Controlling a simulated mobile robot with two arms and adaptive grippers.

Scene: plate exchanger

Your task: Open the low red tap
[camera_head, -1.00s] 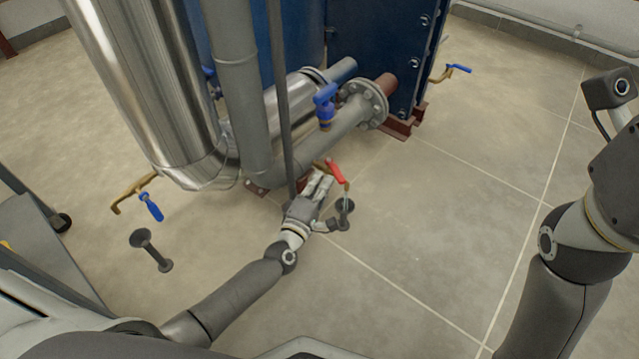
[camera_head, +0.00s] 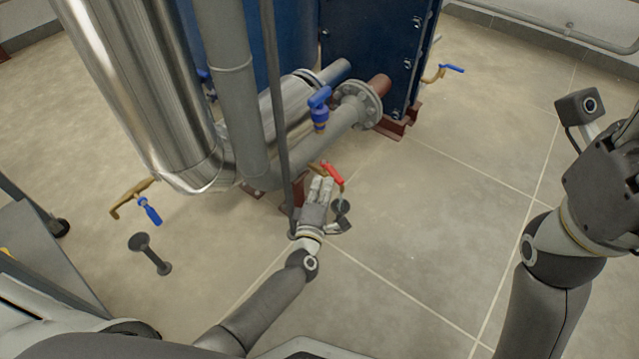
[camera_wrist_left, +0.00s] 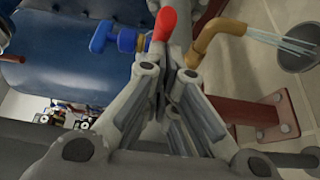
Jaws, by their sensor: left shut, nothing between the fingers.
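The low red tap has a red lever (camera_head: 333,174) on a brass pipe near the floor, below the grey pipes. In the left wrist view the red lever (camera_wrist_left: 165,24) stands just beyond my fingertips, and the brass spout (camera_wrist_left: 215,36) is to its right. Pale streaks of water (camera_wrist_left: 283,42) run from the spout toward a dark round drain cup (camera_wrist_left: 292,55). My left gripper (camera_head: 321,184) is shut and empty, close beside the lever; I cannot tell whether they touch. My right gripper (camera_head: 612,180) is at the right edge, its fingers not visible.
A blue valve (camera_head: 319,108) sits above on the grey pipe. Another brass tap with a blue handle (camera_head: 150,211) and a floor drain (camera_head: 150,252) are at the left. A thin vertical pipe (camera_head: 276,120) rises just left of my left gripper. The tiled floor to the right is clear.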

